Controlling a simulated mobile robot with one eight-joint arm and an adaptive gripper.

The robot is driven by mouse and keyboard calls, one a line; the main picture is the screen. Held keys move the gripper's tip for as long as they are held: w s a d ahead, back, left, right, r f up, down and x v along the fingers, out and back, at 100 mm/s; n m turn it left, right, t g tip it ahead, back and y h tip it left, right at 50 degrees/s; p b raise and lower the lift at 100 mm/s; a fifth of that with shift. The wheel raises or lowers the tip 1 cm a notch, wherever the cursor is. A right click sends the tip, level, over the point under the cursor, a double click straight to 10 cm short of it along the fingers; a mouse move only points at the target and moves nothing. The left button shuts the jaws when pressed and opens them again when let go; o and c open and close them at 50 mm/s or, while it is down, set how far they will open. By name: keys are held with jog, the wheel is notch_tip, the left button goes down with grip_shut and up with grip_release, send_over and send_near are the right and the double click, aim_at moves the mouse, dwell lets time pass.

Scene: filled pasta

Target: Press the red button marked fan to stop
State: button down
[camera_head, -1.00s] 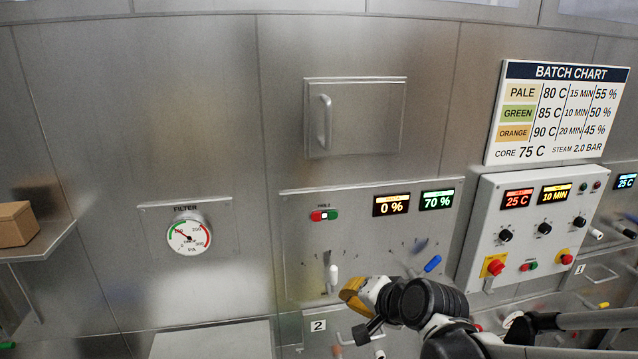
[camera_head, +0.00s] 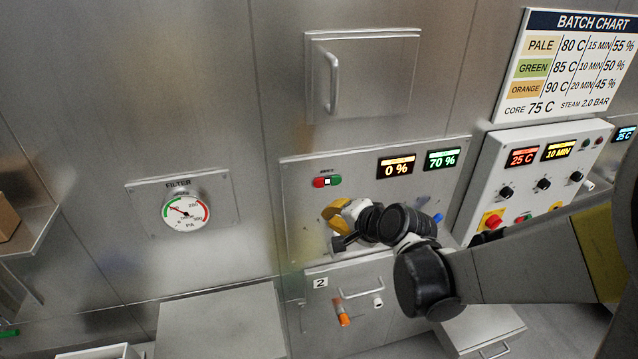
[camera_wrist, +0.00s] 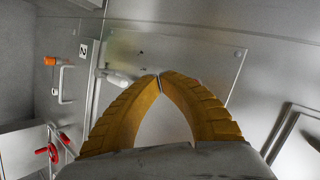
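A red button (camera_head: 319,183) sits beside a green button (camera_head: 336,181) with a white piece between them, on the steel control panel (camera_head: 295,215). The small label above them is too blurred to read for sure. My gripper (camera_head: 333,210) is in front of this panel, a little below the button pair. In the wrist view my gripper's two yellow fingers (camera_wrist: 160,77) meet at the tips, with nothing seen between them. I cannot tell how far the fingertips are from the panel.
Displays reading 0 % (camera_head: 396,165) and 70 % (camera_head: 442,158) are on the panel. A white lever (camera_wrist: 118,77) shows near my fingers. A white control box (camera_head: 490,190) with another red button stands right. A handled door (camera_head: 365,75) is above, a filter gauge (camera_head: 186,210) left.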

send_near(314, 192)
notch_tip(314, 192, down, 4)
jog(key=w+a, duration=0.2)
jog(key=shift+w+a+r, duration=0.15)
jog(key=shift+w+r, duration=0.15)
jog(key=shift+w, duration=0.15)
jog(key=shift+w, duration=0.1)
dwell(1.0)
jog(key=shift+w+a, duration=0.1)
jog(key=shift+w, duration=0.2)
jog(key=shift+w+a+b, duration=0.1)
jog(key=shift+w+b, duration=0.3)
dwell(0.6)
dwell(0.4)
jog(key=shift+s+d, duration=0.25)
jog(key=shift+s, duration=0.55)
